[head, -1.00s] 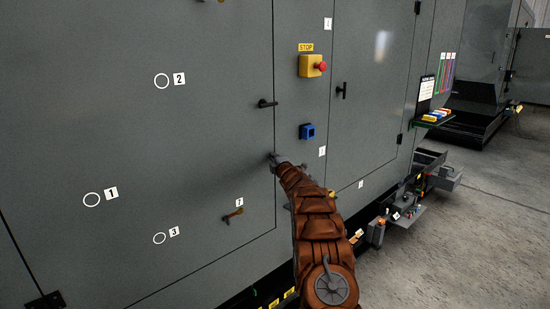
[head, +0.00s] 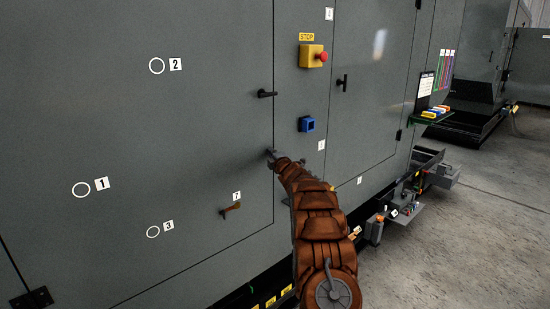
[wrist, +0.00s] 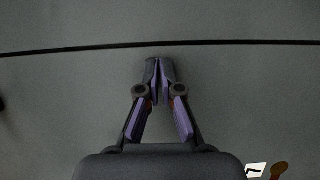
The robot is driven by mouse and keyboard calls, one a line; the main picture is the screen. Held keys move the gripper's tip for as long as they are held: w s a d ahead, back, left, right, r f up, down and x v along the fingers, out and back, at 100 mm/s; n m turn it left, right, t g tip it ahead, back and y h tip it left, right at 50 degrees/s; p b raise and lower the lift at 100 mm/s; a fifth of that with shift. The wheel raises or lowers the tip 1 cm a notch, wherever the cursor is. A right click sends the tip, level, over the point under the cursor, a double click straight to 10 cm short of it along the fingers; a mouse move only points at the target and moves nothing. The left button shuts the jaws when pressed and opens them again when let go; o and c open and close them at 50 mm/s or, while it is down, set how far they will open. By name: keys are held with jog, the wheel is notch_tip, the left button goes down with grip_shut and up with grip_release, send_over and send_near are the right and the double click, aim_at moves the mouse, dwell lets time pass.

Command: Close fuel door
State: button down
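A large grey door panel (head: 130,120) fills the left of the head view, with a black handle (head: 266,94) near its right edge. It looks flush or nearly flush; I cannot tell whether it is fully closed. No label in view names a fuel door. My gripper (head: 271,154) is at this panel's right edge, below the black handle. In the wrist view my gripper (wrist: 160,64) has its fingertips together, with nothing visible between them. They point at the grey surface just short of the dark seam (wrist: 230,42). I cannot tell whether they touch it.
A brown lever (head: 231,209) sits low on the panel. Right of the seam are a yellow stop box (head: 311,56), a blue socket (head: 306,124) and another door (head: 370,100). A shelf (head: 436,117) and low hardware (head: 405,210) stick out farther right. Concrete floor (head: 470,240) is open there.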

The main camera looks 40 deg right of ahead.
jog(key=s+d+r+b, duration=0.1)
jog(key=s+r+b, duration=0.1)
jog(key=s, duration=1.2)
jog(key=shift+d+b, duration=0.4)
jog(key=shift+b, duration=0.1)
jog(key=s+a+f+m+g+p, duration=0.1)
jog(key=s+a+m+g, duration=0.3)
jog(key=a, duration=0.6)
jog(key=s+a+f+m+g+y+p, duration=0.1)
jog(key=s+a+m+g, duration=0.2)
jog(key=s+a, duration=0.45)
jog(key=s+a+f+m+g+p, duration=0.1)
jog(key=s+a+m+g, duration=0.2)
jog(key=a, duration=0.8)
jog(key=s+a+f+m+g+y, duration=0.1)
jog(key=s+a+g, duration=0.2)
jog(key=s+a, duration=0.4)
jog(key=s+a+f+m+g+y+p, duration=0.1)
jog(key=s+a, duration=0.7)
jog(key=s, duration=0.9)
jog(key=s+a+f+m+g+y+p, duration=0.1)
jog(key=s+a+f+m+g+y, duration=0.1)
jog(key=s+a+g, duration=0.3)
jog(key=s+a, duration=0.3)
jog(key=s, duration=0.4)
jog(key=shift+s+f+y, duration=0.3)
jog(key=shift+s+f, duration=0.1)
